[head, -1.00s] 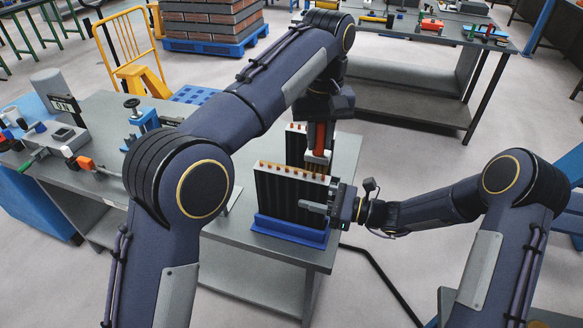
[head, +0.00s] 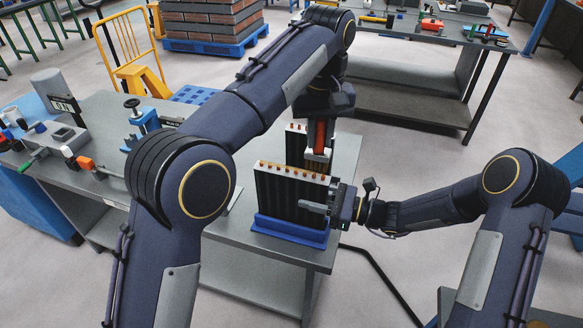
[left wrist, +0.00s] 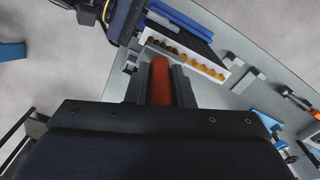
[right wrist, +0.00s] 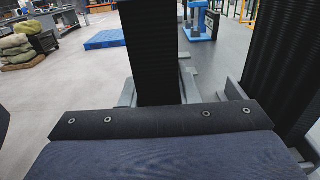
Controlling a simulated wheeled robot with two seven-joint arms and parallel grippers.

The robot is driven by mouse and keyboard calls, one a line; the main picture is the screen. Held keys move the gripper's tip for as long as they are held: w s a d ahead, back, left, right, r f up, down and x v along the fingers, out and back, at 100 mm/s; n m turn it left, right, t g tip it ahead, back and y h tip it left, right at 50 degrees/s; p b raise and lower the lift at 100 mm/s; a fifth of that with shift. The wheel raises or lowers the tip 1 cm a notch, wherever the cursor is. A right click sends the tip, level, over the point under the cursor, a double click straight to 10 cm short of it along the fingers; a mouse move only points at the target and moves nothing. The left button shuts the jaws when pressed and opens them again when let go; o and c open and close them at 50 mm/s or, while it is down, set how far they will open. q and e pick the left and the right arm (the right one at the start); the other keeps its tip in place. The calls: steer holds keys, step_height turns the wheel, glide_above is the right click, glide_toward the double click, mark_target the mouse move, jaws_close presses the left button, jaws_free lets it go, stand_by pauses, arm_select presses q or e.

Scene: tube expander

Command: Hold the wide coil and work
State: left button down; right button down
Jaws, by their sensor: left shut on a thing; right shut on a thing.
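The wide coil (head: 285,200), a dark finned block with a pale top plate and a row of copper tube ends, stands upright in a blue base (head: 290,231) on the grey bench. My right gripper (head: 335,207) is shut on its right edge; the coil's dark edge (right wrist: 155,50) shows between the fingers in the right wrist view. My left gripper (head: 319,128) is shut on an orange-red tool (left wrist: 160,80), held upright above the far side of the wide coil. The tool's pale lower end (head: 317,156) is partly visible; whether it touches a tube cannot be told.
A second dark coil (head: 296,141) stands just behind, partly hidden by the tool; it fills the right of the right wrist view (right wrist: 285,60). A bench (head: 100,110) with clamps and fittings is at left.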

stand_by(0.5)
arm_select(q)
step_height(320, 180, up, 3)
steer(key=shift+w+a+f, duration=0.1)
steer(key=shift+w, duration=0.05)
steer(key=shift+a+r, duration=0.1)
steer(key=shift+r, duration=0.35)
steer(key=shift+f, duration=2)
steer(key=shift+s+d, duration=0.2)
steer(key=shift+d, duration=0.3)
steer(key=shift+f, duration=0.1)
